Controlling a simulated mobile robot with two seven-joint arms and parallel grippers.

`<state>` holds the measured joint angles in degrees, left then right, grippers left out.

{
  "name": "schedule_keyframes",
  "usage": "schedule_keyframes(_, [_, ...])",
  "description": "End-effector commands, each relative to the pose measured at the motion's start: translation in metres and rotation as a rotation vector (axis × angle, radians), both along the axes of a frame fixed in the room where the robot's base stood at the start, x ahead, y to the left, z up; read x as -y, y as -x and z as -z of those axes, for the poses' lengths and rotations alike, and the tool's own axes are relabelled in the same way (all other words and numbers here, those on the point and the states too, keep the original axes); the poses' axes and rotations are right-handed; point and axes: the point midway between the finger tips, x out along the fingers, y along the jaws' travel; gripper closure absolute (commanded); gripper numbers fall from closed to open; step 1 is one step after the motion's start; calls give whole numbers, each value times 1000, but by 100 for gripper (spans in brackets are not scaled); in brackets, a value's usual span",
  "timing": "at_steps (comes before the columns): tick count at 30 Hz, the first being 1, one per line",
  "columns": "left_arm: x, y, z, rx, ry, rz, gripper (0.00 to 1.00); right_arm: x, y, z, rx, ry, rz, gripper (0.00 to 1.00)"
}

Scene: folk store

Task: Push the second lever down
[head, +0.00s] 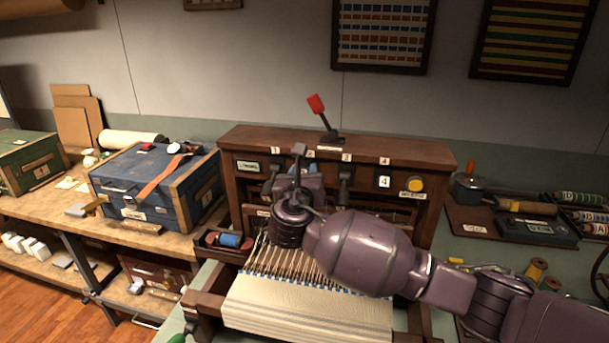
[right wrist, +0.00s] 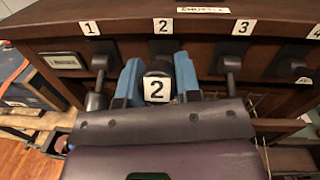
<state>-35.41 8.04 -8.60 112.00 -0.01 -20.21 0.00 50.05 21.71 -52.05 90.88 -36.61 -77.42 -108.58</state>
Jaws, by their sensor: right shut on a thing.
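The wooden loom cabinet (head: 335,148) carries a row of dark levers under number labels. In the right wrist view the second lever (right wrist: 160,66) is below label 2, with a white plate marked 2 (right wrist: 157,89) just below it. My right gripper (right wrist: 158,78) is shut on this lever, with one blue finger on each side. In the head view the gripper (head: 302,168) is at the cabinet front and hides much of the lever. The first lever (right wrist: 99,66) and third lever (right wrist: 231,66) stand free on either side. My left gripper is out of view.
A red-handled lever (head: 316,104) rises from the cabinet top. White woven cloth (head: 300,307) and threads lie below my right arm. A blue chest (head: 150,190) stands left; tools and spools (head: 536,268) lie right.

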Motion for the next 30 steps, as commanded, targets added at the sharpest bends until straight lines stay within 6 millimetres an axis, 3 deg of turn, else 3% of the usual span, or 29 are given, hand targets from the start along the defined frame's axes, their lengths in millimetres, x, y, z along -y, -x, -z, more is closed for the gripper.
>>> schedule_keyframes(15, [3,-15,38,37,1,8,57,-2,6,31,326,111,1,100])
schedule_keyframes(24, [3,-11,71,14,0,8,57,-2,6,40,484,162,0,100])
schedule_keyframes(30, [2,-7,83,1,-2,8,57,-2,6,40,536,178,1,100])
